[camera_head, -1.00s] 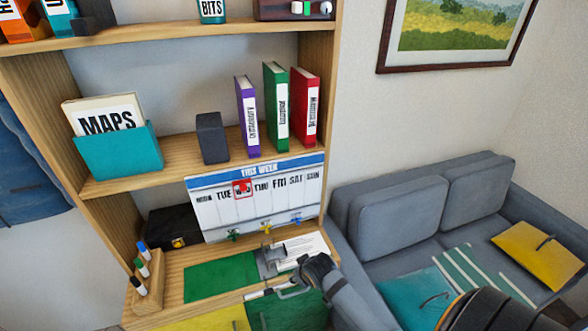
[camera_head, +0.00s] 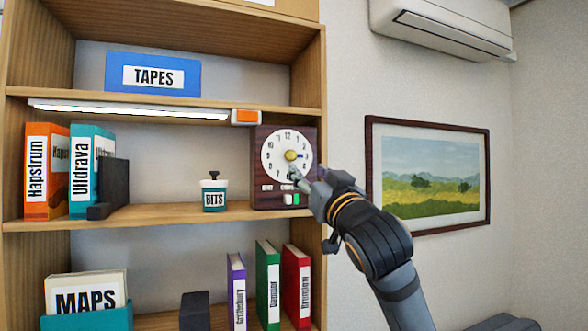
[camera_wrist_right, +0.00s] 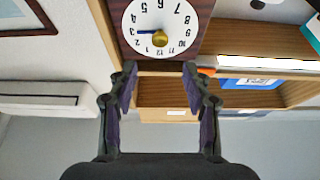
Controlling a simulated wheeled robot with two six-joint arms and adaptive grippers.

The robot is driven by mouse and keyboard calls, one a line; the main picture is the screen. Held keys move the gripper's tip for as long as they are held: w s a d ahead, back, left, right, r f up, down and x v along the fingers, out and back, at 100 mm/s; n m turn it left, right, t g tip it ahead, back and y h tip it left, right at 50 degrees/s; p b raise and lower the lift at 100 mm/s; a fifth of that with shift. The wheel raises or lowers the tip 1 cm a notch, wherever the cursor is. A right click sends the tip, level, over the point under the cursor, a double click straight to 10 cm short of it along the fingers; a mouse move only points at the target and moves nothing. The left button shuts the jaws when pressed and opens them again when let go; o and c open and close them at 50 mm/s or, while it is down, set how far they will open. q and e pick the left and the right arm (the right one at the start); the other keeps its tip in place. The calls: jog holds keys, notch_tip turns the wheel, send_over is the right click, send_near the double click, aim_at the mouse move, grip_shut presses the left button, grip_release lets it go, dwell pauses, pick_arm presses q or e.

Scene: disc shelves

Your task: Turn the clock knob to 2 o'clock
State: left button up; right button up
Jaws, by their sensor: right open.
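The dark wooden clock box (camera_head: 259,170) stands at the right end of the middle shelf. Its round white dial shows a yellow knob (camera_head: 291,155) at the centre. The wrist view shows the dial upside down. There the knob (camera_wrist_right: 160,39) has a blue hand (camera_wrist_right: 146,31) that points at about 3. My right gripper (camera_head: 301,178) is in front of the dial's lower right in the head view. In the wrist view its two fingers (camera_wrist_right: 160,78) are spread, with nothing between them, and the knob lies beyond their tips. My left gripper is out of view.
A lit bar with an orange end (camera_head: 246,117) runs under the shelf edge above the clock. A BITS jar (camera_head: 214,194) stands left of the clock. Binders (camera_head: 268,284) stand on the shelf below. The shelf's right upright (camera_head: 310,240) is close to my right arm.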

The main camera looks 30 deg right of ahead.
aim_at(292, 155)
jog(key=p+x, duration=0.7)
jog(key=x, duration=0.3)
jog(key=shift+w+r, duration=0.2)
jog(key=shift+r, duration=0.05)
jog(key=shift+w+d, duration=0.1)
jog(key=shift+w, duration=0.1)
grip_shut()
jog(key=shift+n, duration=0.4)
